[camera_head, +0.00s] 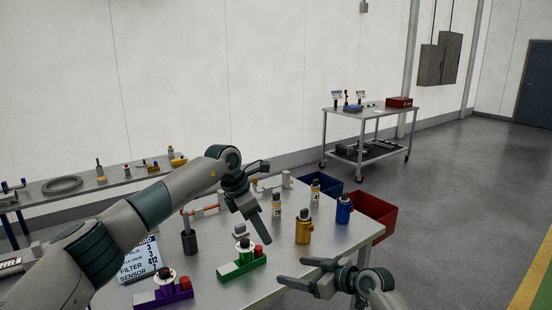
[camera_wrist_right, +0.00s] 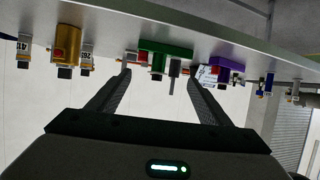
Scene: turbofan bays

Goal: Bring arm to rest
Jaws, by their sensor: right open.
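My left gripper (camera_head: 264,203) hangs above the middle of the workbench (camera_head: 222,293), its fingers spread wide and empty. My right gripper (camera_head: 294,272) is at the bench's front right edge, fingers apart and empty; its fingers also show in the right wrist view (camera_wrist_right: 162,92). That view looks upside down, with the bench along the top. A green block (camera_head: 228,271) with a white-and-black part and a red part sits left of my right gripper. It appears beyond the fingers in the wrist view (camera_wrist_right: 165,47). A purple block (camera_head: 178,294) stands further left, partly beside my left arm.
A gold canister (camera_head: 303,230), a blue canister (camera_head: 343,212) and small bottles (camera_head: 276,212) stand on the bench's right half. A red bin (camera_head: 372,215) and blue bin (camera_head: 325,182) lie beyond it. A cart (camera_head: 370,112) stands behind. The floor at right is clear.

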